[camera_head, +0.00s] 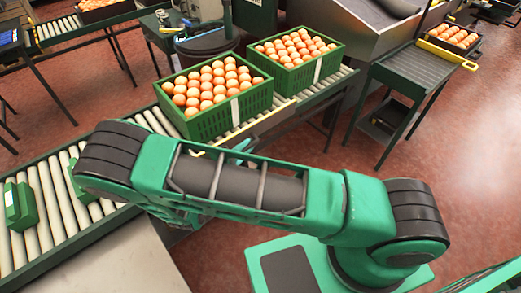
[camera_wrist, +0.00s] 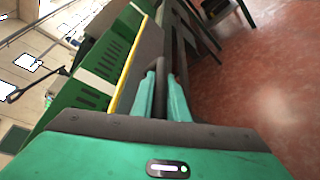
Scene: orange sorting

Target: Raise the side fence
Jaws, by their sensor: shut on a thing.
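The side fence (camera_head: 270,120) is a long narrow plate with a pale yellow top edge along the near side of the roller conveyor, beside the green crates. In the wrist view the fence (camera_wrist: 148,48) shows as a grey panel with a yellow edge, running away from me. My gripper (camera_wrist: 163,82) has its two teal fingers closed on a dark part at the fence's side. In the head view my gripper (camera_head: 243,147) is mostly hidden behind my arm. The exact grip point is hard to see.
Two green crates of oranges, the nearer (camera_head: 216,122) and the farther (camera_head: 318,73), stand on the roller conveyor (camera_head: 55,195) close behind the fence. A grey-topped side table (camera_head: 411,72) stands at the right. The red floor (camera_head: 470,170) is open at the right.

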